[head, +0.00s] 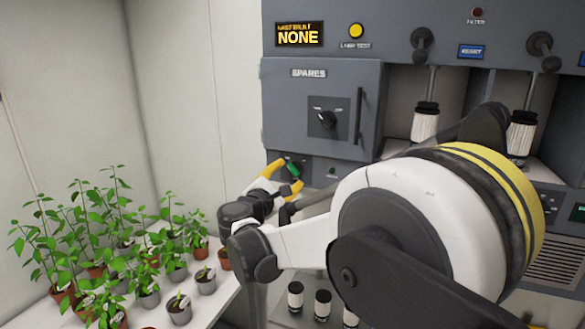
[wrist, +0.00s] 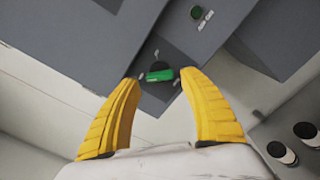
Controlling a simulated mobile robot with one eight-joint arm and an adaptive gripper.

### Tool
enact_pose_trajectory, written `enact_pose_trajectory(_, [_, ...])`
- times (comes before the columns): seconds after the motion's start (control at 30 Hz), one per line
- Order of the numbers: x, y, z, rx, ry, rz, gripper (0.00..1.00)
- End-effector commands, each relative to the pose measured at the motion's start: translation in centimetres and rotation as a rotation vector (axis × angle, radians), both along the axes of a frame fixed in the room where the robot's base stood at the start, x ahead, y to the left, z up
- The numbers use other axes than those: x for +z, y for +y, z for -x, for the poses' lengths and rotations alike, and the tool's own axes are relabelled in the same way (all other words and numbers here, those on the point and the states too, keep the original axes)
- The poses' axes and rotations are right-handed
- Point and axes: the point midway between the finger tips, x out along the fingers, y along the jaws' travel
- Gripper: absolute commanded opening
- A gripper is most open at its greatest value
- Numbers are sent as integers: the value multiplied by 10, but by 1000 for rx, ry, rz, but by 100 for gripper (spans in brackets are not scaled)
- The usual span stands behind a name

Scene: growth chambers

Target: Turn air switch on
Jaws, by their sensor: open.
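A small rotary switch with a green handle (head: 293,170) sits on the grey panel below the SPARES door. It also shows in the wrist view as a green bar (wrist: 159,75) on a dark round base, with small marks around it that I cannot read. My gripper (head: 284,178) is open, with its yellow fingers pointing at the panel. In the wrist view the fingertips of my gripper (wrist: 159,79) appear on either side of the green handle. I cannot tell whether they touch it. Nothing is held.
A dark green round button (wrist: 197,13) is beside the switch. Potted plants stand on a white table (head: 216,296) at the left. Small black-and-white cylinders (head: 323,302) stand below.

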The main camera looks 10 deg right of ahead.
Motion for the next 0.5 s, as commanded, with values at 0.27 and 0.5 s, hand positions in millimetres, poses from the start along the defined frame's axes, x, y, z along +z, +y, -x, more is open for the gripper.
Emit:
enact_pose_trajectory(0.27, [0, -25, -34, -1, 0, -1, 51])
enact_pose_trajectory(0.5, [0, -29, -40, 1, -1, -2, 51])
